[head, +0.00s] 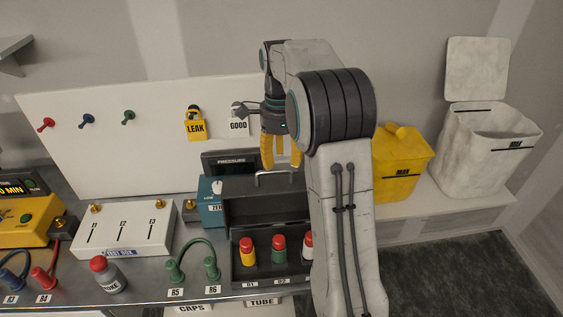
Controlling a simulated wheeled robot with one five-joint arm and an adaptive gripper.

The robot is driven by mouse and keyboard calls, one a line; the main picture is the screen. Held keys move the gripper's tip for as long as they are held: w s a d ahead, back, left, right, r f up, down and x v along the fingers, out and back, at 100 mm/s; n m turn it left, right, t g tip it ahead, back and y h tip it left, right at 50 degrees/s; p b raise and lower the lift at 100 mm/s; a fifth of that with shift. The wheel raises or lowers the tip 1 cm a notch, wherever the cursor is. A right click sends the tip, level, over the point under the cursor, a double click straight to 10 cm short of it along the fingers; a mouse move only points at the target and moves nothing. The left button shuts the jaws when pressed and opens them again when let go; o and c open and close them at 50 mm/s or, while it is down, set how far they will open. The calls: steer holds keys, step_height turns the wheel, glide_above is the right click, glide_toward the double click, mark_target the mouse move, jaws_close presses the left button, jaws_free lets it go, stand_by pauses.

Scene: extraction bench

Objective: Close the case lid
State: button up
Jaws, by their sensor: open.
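The dark case (242,273) stands open on the bench at the centre, partly hidden by my arm on its right. Its lid (262,207) is raised upright at the back, with a pale handle (274,174) along its top edge. Bottles with red caps stand in the case: a yellow one (248,255), a green one (279,252) and a white one (307,248). My gripper (281,163) points down with its yellow fingers apart and empty. Its fingertips appear close to the lid handle; I cannot tell whether they touch it.
A teal pressure device (211,213) stands behind the case's left side. A yellow bin (400,170) and a white bin (485,155) stand right.

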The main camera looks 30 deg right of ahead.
mark_target(282, 171)
steer(key=shift+s+f, duration=0.15)
steer(key=shift+f, duration=1.35)
steer(key=shift+c, duration=0.3)
jaws_close()
steer(key=shift+s+a+f, duration=0.1)
